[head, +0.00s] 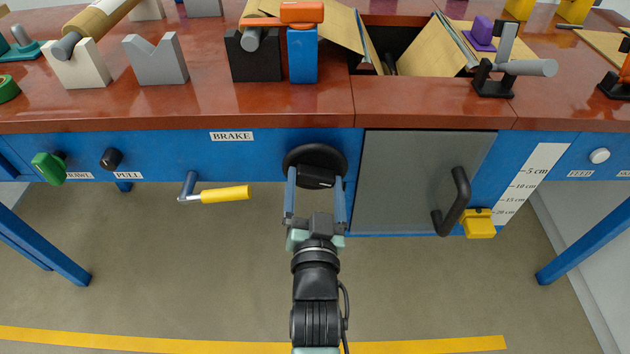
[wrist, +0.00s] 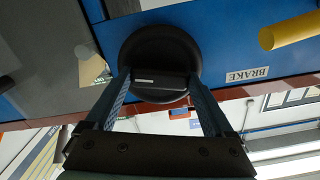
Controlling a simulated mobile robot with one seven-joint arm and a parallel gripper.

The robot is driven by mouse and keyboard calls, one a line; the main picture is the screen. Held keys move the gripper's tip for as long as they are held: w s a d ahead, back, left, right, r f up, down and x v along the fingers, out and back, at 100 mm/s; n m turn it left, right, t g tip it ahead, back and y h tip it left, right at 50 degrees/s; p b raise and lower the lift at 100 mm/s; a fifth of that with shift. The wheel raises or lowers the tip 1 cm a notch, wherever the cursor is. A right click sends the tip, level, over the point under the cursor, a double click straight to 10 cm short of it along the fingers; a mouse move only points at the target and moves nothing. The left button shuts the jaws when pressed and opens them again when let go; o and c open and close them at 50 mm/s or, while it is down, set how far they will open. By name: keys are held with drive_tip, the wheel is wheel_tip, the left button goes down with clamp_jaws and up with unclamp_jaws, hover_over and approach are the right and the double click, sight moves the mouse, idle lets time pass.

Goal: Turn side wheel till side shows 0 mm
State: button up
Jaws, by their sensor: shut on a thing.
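A black round wheel (head: 315,151) sits on the blue front panel, right of the BRAKE label. It fills the upper middle of the wrist view (wrist: 160,45). A black block with a small pale strip sits at the wheel's lower part. My gripper (head: 316,179) has one finger on each side of this block and is shut on the wheel there. In the wrist view its fingertips (wrist: 159,77) reach the wheel's face. The pale strip is too small to read, and I see no legible mm reading.
A yellow-handled crank (head: 225,193) is left of the wheel. A grey door (head: 405,185) with a black handle (head: 453,203) is to the right, then a yellow block (head: 479,224) by a cm scale (head: 530,185). The red-brown worktop (head: 430,95) overhangs above. The floor below is clear.

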drive_tip(key=shift+n, duration=1.1)
drive_tip(key=o, duration=1.1)
drive_tip(key=s+p, duration=0.2)
drive_tip(key=s, duration=1.1)
